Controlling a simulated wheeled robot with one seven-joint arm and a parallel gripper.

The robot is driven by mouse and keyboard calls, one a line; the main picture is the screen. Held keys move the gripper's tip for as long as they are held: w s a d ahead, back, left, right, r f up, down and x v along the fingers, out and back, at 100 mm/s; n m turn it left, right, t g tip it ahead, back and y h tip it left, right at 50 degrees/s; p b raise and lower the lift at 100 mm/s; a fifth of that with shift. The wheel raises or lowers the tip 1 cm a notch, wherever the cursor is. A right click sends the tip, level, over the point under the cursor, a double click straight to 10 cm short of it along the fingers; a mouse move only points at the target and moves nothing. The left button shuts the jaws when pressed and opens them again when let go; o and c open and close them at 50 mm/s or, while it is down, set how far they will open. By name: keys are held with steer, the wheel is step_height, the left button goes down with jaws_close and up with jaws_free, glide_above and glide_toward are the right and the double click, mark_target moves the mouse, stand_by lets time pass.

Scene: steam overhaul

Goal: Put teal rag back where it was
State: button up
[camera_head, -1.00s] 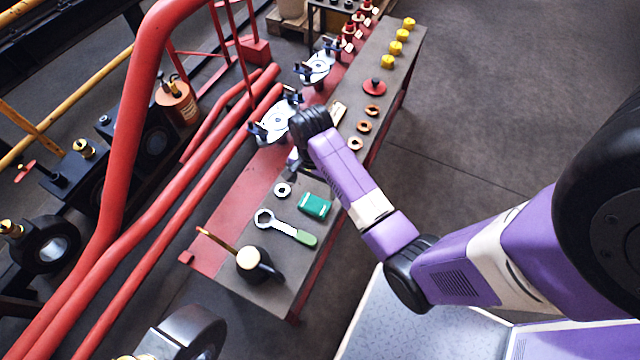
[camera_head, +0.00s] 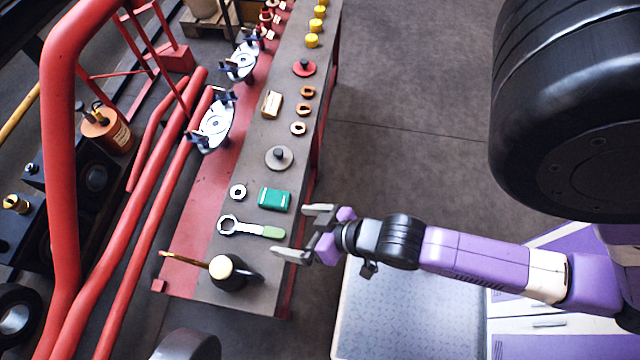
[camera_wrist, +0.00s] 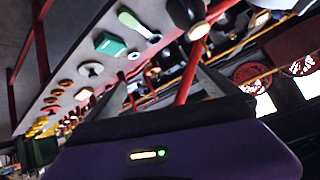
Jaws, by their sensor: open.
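The teal rag (camera_head: 274,199) lies as a small folded block on the dark bench, between a steel ring and the bench's right edge. It also shows in the wrist view (camera_wrist: 110,44). My gripper (camera_head: 297,231) is open, with nothing between its fingers. It hangs at the bench's right edge, a little right of and below the rag in the head view, and apart from it. In the wrist view my gripper (camera_wrist: 160,88) shows its two fingers spread below the bench items.
A green-handled ring spanner (camera_head: 250,229) lies just below the rag, and a black oil can (camera_head: 232,272) with a brass spout stands beyond it. A grey knobbed disc (camera_head: 279,158) sits above the rag. Red pipes (camera_head: 150,210) run along the left. Open floor (camera_head: 410,130) lies right of the bench.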

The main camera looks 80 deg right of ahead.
steer(key=s+a+r+n+t, duration=0.2)
steer(key=r, duration=0.6)
steer(key=s+a+r+n+t+y, duration=0.1)
steer(key=s+r+n+t, duration=0.1)
steer(key=r, duration=0.7)
steer(key=shift+s+a+n+t+y, duration=0.3)
steer(key=shift+s+a+n+t, duration=0.15)
steer(key=shift+s, duration=0.35)
